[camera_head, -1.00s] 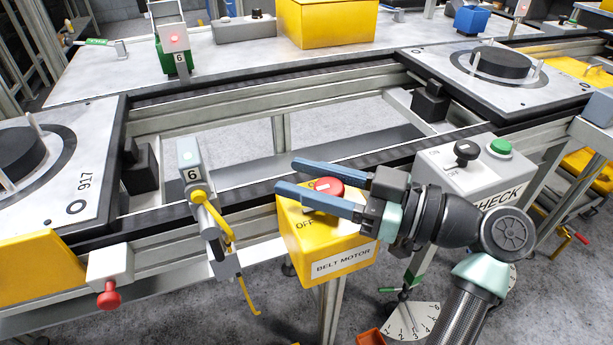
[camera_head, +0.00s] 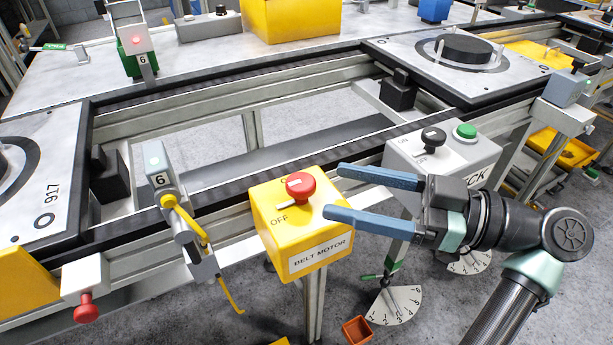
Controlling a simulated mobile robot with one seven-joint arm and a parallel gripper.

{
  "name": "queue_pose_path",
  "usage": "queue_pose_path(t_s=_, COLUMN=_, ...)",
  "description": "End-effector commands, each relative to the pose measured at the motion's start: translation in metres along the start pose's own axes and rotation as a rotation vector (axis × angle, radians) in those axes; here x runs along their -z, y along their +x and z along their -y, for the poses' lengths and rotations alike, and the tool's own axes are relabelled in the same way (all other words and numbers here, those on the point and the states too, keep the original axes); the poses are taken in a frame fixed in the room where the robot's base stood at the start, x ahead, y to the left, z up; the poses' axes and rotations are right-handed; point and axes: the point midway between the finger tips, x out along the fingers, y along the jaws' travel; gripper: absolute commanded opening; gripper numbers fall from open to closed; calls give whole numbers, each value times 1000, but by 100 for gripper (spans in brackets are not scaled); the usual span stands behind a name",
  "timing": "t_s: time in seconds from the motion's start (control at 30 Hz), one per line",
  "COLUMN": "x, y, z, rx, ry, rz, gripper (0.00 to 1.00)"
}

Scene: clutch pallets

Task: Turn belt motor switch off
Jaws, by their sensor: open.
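The belt motor switch is a yellow box (camera_head: 310,252) labelled "BELT MOTOR" on the front rail of the conveyor. A red round knob (camera_head: 300,186) with a pale pointer sits on its top. The pointer points to the lower left, toward the printed "OFF". The "ON" mark is mostly hidden behind the knob. My gripper (camera_head: 334,191) is open and empty, just right of the knob, with its two blue fingers pointing left. The fingers appear apart from the knob.
A grey check box (camera_head: 425,165) with a black knob and green button stands behind my gripper. A yellow-handled lever by sign 6 (camera_head: 180,205) is left of the switch. A red push knob (camera_head: 86,308) is further left. Pallets lie on the belt at both sides.

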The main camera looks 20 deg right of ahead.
Motion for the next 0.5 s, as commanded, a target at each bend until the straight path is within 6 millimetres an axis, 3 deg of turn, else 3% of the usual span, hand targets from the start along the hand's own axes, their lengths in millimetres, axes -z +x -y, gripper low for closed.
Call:
queue_pose_path(t_s=0.03, x=1, y=-11, z=0, rx=-4, ry=0, rz=-1, gripper=76)
queue_pose_path(t_s=0.2, x=0, y=-26, z=0, rx=-1, ry=1, rz=0, gripper=76)
queue_pose_path(t_s=0.5, x=0, y=-32, z=0, rx=2, ry=0, rz=0, gripper=76)
